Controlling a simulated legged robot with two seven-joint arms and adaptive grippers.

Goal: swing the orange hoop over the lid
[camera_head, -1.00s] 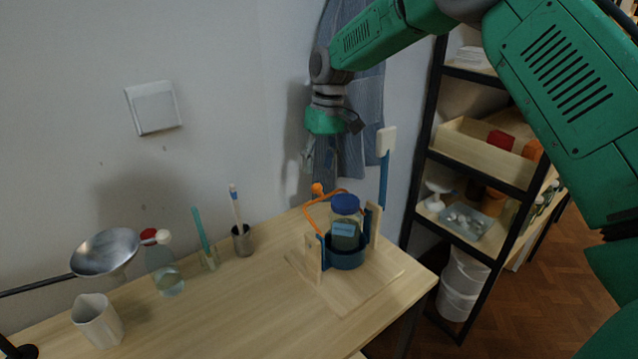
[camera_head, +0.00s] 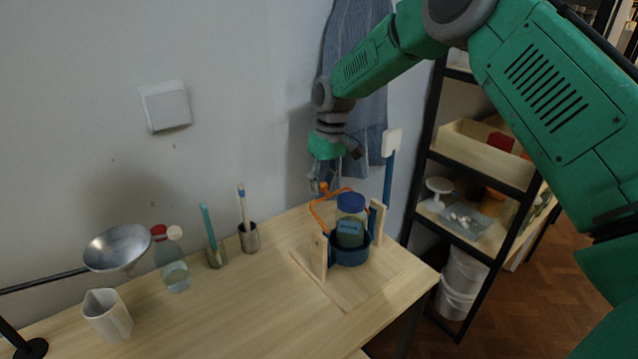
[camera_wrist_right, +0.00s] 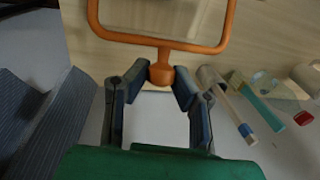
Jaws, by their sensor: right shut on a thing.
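The orange hoop (camera_head: 316,213) is a wire-like frame on a blue holder (camera_head: 350,253). It leans up to the left of a clear jar (camera_head: 349,232) with a blue lid (camera_head: 351,202) and is not over the lid. My right gripper (camera_head: 324,182) comes down from above and is shut on the round knob at the hoop's top. In the right wrist view the gripper's fingertips (camera_wrist_right: 159,86) are on either side of the orange knob (camera_wrist_right: 160,73), with the hoop's bar (camera_wrist_right: 165,43) just beyond. My left gripper is not in view.
A blue upright with a white pad (camera_head: 391,143) stands behind the jar. A wooden post (camera_head: 318,255) rises at the holder's left. Brush cups (camera_head: 249,238), a bottle (camera_head: 175,275), a funnel (camera_head: 118,248) and a white beaker (camera_head: 107,316) stand left. A black-framed shelf (camera_head: 470,167) is at right.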

